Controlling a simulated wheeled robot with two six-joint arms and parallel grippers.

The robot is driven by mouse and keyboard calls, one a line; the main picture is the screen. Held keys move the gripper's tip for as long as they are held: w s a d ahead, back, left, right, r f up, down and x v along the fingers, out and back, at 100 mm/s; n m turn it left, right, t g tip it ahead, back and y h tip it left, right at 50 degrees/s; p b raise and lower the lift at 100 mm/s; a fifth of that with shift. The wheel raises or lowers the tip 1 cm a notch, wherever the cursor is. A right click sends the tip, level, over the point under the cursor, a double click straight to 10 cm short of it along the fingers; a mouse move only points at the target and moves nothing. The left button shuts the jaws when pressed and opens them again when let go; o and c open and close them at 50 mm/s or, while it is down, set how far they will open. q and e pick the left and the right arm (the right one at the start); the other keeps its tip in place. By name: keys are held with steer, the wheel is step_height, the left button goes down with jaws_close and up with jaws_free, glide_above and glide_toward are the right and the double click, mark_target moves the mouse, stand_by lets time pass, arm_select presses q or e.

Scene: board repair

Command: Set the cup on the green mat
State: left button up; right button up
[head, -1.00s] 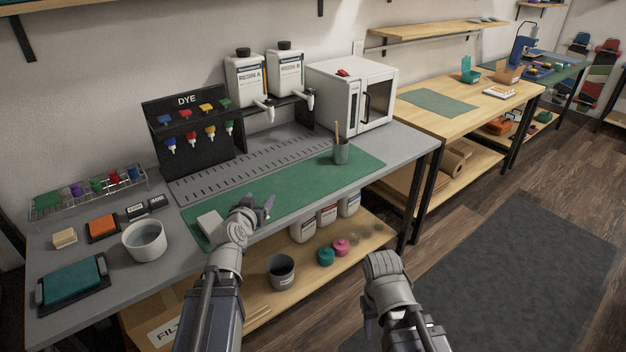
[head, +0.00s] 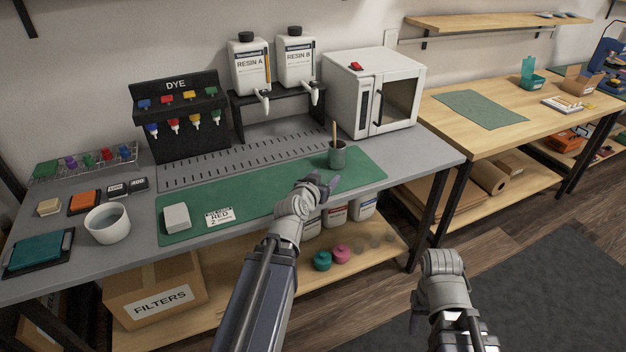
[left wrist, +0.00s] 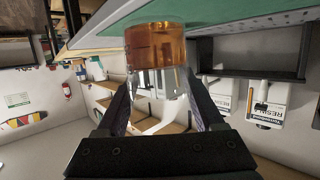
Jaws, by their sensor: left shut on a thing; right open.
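A clear cup with amber liquid (left wrist: 155,45) is between my left gripper's fingers in the left wrist view (left wrist: 160,115). That view is upside down, so the cup is upright with the liquid at its bottom. My left gripper (head: 322,186) is shut on the cup at the mat's front edge in the head view, where the hand hides the cup. The green mat (head: 275,192) lies on the grey bench and shows in the left wrist view (left wrist: 220,28). I cannot tell whether the cup touches it. My right gripper (head: 418,318) is open, low in front of the bench.
A white bowl (head: 107,223) is at left. Resin dispensers (head: 250,65) and a white oven (head: 372,90) stand behind. The mat's middle is clear.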

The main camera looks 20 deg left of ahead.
arm_select(q)
steer(key=shift+w+d, duration=0.2)
steer(key=shift+w, duration=0.1)
steer(key=w+a+r+p, duration=0.3)
steer(key=a, duration=0.3)
steer(key=w+a+r+p, duration=0.4)
steer(key=a, duration=0.3)
steer(key=f+b, duration=1)
steer(key=shift+s+d+f, duration=0.1)
steer(key=shift+s+f, duration=0.15)
steer(key=shift+f, duration=0.05)
steer(key=shift+b, duration=0.3)
steer(key=shift+f, duration=0.15)
steer(key=o, duration=1.5)
steer(key=shift+o, duration=0.2)
